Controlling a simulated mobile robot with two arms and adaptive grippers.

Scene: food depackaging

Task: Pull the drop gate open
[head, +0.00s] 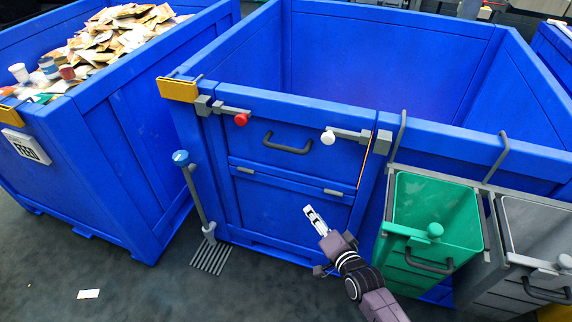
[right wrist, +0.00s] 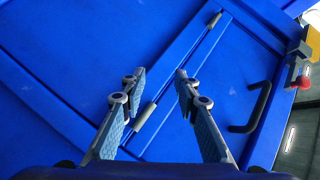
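The drop gate (head: 300,152) is the upper blue front panel of the large empty bin, upright in its frame, with hinges along its lower edge. Its dark bar handle (head: 287,146) also shows in the right wrist view (right wrist: 252,110). A latch with a red knob (head: 241,119) is at its upper left, and one with a white knob (head: 328,137) at its upper right. My right gripper (head: 312,216) is below the gate, in front of the lower panel, apart from the handle. In the right wrist view its fingers (right wrist: 158,88) are parted and empty. My left gripper is out of view.
A green bin (head: 437,205) and a grey bin (head: 540,228) hang at the right front, near my right arm. A blue-knobbed lever (head: 190,185) stands left of the gate above a floor grate (head: 211,258). A FEED crate (head: 125,150) full of packages is at left.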

